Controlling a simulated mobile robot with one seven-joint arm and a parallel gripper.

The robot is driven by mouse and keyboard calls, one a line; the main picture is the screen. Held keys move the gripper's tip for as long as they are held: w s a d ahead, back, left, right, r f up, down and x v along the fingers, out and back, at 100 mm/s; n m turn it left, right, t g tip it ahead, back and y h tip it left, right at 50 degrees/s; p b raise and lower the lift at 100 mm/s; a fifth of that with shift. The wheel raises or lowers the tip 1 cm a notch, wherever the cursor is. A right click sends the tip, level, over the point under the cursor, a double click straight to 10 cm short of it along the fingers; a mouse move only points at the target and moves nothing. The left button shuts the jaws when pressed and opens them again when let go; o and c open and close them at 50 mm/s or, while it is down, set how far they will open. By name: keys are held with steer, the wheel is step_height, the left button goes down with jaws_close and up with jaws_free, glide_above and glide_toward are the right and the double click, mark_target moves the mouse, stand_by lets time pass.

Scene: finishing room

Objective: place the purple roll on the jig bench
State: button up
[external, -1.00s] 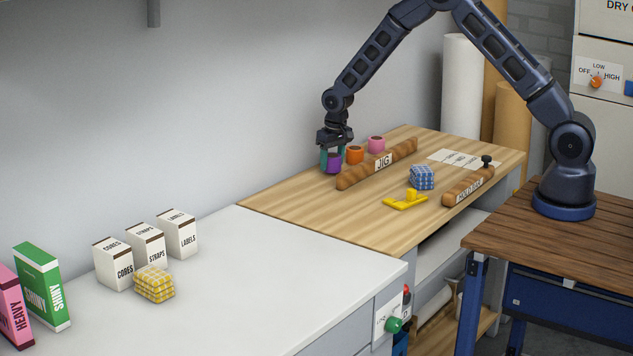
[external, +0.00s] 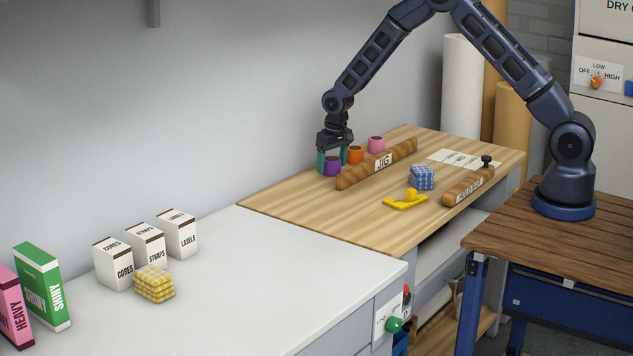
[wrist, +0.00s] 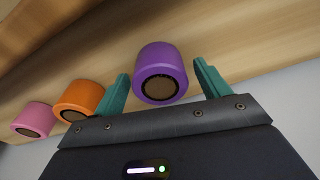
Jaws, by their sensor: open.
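The purple roll (external: 332,167) stands on the wooden jig bench (external: 310,208), behind the left end of the brown JIG bar (external: 362,172). My gripper (external: 332,160) is open around it, with one teal finger on each side. In the wrist view the purple roll (wrist: 161,73) lies between the fingertips of my gripper (wrist: 160,84), with a visible gap to each finger. An orange roll (external: 355,155) and a pink roll (external: 376,144) stand in a row to its right, behind the bar.
A yellow tool (external: 406,200), a blue checked cloth stack (external: 422,178) and the HOLD BAR (external: 468,187) lie on the bench's right part. The bench's front left is clear. A white counter (external: 290,270) adjoins it, with boxes at its far left.

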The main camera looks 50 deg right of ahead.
mark_target(336, 160)
step_height(336, 160, up, 12)
steer(key=s, duration=0.2)
steer(key=s+d+r+n+t, duration=0.1)
steer(key=s+d+r, duration=0.2)
steer(key=s+r, duration=0.75)
steer(key=s+d+r, duration=0.4)
steer(key=s+r, duration=0.6)
steer(key=r, duration=0.2)
steer(key=s+d+r+t, duration=0.1)
steer(key=s+d, duration=0.1)
steer(key=s, duration=1.2)
steer(key=s+d+r+n+t, duration=0.1)
steer(key=s+d+r, duration=0.1)
steer(key=s, duration=1.2)
steer(key=shift+s+r, duration=0.25)
steer(key=shift+s, duration=0.05)
